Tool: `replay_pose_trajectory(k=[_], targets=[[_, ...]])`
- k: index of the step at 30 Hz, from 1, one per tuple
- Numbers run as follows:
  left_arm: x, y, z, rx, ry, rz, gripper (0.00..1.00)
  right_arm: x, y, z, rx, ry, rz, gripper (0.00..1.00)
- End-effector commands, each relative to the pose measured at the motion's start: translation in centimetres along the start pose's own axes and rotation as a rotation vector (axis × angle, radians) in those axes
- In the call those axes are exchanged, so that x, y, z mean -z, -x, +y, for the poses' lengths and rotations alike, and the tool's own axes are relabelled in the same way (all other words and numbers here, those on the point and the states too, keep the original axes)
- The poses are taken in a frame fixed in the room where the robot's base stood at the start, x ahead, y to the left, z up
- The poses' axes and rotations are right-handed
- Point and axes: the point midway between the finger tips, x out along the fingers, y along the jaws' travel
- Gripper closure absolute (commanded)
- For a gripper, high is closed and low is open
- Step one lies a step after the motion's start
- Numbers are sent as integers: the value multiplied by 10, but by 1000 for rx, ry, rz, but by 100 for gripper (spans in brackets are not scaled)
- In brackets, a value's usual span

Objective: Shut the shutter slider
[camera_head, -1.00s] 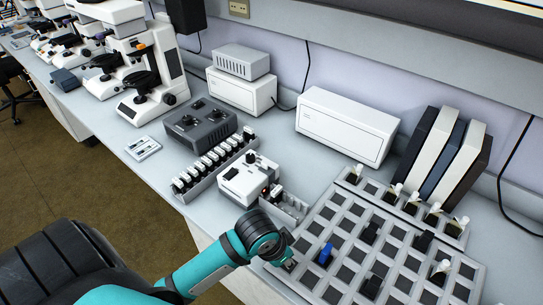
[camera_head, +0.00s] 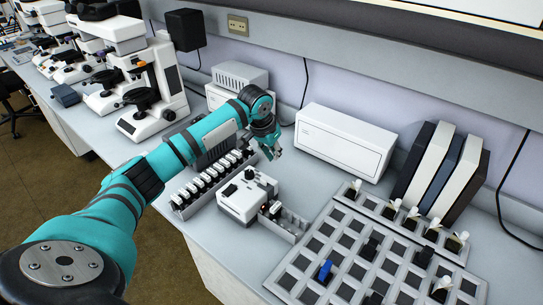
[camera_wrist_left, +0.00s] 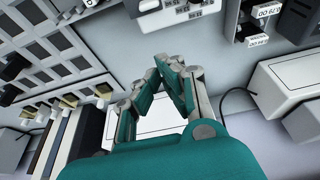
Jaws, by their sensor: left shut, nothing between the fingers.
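A small white instrument box (camera_head: 238,205) with a black knob on top stands mid-bench in the head view. A metal slider-like holder (camera_head: 284,225) with dark and white pieces sticks out from its right side, beside a small red light. I cannot tell which part is the shutter slider. My left gripper (camera_head: 275,153) is shut and empty, above the bench behind the box and apart from it. In the left wrist view the gripper (camera_wrist_left: 170,65) shows its fingertips together, with part of a white labelled unit (camera_wrist_left: 178,12) beyond them. My right gripper is not in view.
A gridded tray (camera_head: 335,235) with several small pieces fills the right front. A long white case (camera_head: 345,142) stands by the wall. Microscopes (camera_head: 150,90) line the left.

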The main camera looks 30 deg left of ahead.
Motion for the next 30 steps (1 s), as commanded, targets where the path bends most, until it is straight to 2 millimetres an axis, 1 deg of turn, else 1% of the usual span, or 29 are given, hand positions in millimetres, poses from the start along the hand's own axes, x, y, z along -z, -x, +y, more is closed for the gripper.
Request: replay_pose_trajectory(k=[1, 3, 12, 14, 18, 21, 25, 30], targets=[[0, -10, 1, -2, 1, -5, 100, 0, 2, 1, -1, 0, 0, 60], [-1, -25, 1, -1, 1, -5, 100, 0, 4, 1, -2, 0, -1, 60], [0, -76, 1, -1, -1, -2, 100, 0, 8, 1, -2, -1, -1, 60], [-9, -67, -1, 3, -3, -1, 100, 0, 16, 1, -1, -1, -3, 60], [-26, -62, -1, 3, -4, -1, 100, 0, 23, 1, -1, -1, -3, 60], [-33, -60, 0, 2, -4, 0, 100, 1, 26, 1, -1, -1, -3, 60], [-38, -60, 1, 0, -3, 0, 100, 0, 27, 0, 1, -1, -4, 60], [-38, -60, 1, 0, -2, 0, 100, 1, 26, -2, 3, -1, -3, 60]])
